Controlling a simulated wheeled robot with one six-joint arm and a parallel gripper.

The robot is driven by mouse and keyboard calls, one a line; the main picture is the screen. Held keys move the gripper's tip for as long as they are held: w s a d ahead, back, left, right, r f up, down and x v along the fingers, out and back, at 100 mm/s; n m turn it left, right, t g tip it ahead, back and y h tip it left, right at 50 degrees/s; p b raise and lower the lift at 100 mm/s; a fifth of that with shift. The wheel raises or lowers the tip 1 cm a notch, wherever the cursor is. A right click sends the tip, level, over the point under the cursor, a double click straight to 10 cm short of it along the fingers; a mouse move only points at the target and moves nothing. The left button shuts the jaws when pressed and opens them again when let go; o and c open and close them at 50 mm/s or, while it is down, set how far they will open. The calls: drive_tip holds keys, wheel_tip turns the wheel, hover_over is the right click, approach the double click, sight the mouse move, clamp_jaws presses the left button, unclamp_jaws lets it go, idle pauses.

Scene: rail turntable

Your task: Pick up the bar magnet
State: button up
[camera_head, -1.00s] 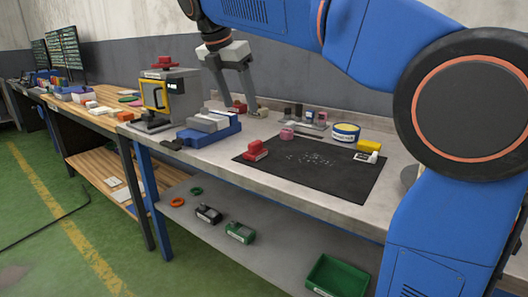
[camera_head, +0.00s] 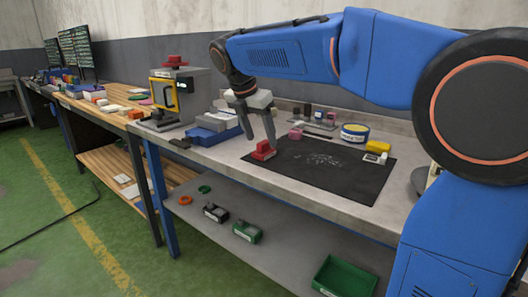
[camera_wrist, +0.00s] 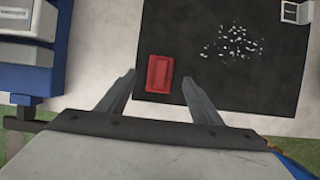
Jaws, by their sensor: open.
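A red block (camera_head: 263,151), which I take for the bar magnet, lies on the left edge of a black mat (camera_head: 345,181). In the wrist view the red block (camera_wrist: 159,73) looks rectangular, with its long side pointing away from me. My gripper (camera_head: 261,139) points down just over it, and its jaws are open and empty. In the wrist view the two fingers (camera_wrist: 158,82) stand on either side of the red block, with a gap at each side. I cannot tell exactly how far above the mat the fingertips are.
Pale specks (camera_head: 318,159) are scattered on the mat. A round tin (camera_head: 355,133), a yellow block (camera_head: 379,146) and a pink piece (camera_head: 296,133) stand behind. A blue-and-grey vise-like unit (camera_head: 215,127) stands to the left. The mat's front right is clear.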

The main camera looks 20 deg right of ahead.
sight(263, 142)
drive_tip(key=shift+x, duration=2.3)
drive_tip(key=c, duration=1.4)
drive_tip(key=shift+r, duration=5.1)
drive_tip(key=o, duration=0.4)
drive_tip(key=shift+c, duration=0.2)
